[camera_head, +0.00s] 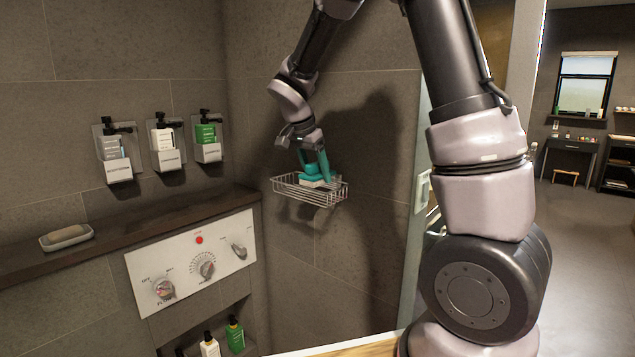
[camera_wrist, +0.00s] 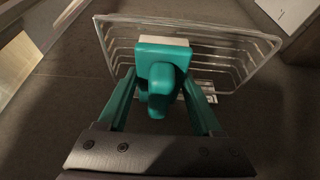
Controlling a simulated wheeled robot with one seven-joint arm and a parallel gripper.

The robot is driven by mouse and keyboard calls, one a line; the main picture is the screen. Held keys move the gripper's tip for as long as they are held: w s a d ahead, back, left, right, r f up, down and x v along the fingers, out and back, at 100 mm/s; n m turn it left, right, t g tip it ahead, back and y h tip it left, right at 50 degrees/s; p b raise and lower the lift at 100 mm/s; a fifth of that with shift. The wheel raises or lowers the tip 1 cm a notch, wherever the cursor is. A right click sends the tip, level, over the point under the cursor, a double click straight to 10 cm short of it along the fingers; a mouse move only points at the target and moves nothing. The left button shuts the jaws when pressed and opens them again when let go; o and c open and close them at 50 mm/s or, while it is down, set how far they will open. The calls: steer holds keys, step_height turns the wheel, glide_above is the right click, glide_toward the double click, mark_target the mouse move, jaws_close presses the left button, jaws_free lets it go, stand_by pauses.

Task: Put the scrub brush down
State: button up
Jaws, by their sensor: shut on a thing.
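The scrub brush (camera_wrist: 163,72) has a teal body and handle and a pale bristle block. In the wrist view its handle lies between the two teal fingers of my gripper (camera_wrist: 160,98), which is shut on it. In the head view my gripper (camera_head: 317,165) points down at the wire basket (camera_head: 290,192) on the corner wall, and the brush (camera_head: 309,180) shows at the level of the basket's rim. The basket (camera_wrist: 250,88) also shows behind the brush in the wrist view. I cannot tell whether the bristles touch the basket floor.
Three wall dispensers (camera_head: 165,148) hang left of the basket, above a dark ledge (camera_head: 140,228) with a soap dish (camera_head: 66,237). A control panel (camera_head: 195,262) with knobs is below the ledge. Bottles (camera_head: 235,334) stand in a low niche. A glass panel edge (camera_head: 413,235) is right of the basket.

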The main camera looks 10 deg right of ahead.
mark_target(316, 185)
steer(key=shift+f, duration=1.8)
steer(key=shift+f, duration=0.1)
steer(key=shift+f, duration=0.15)
steer(key=o, duration=1.3)
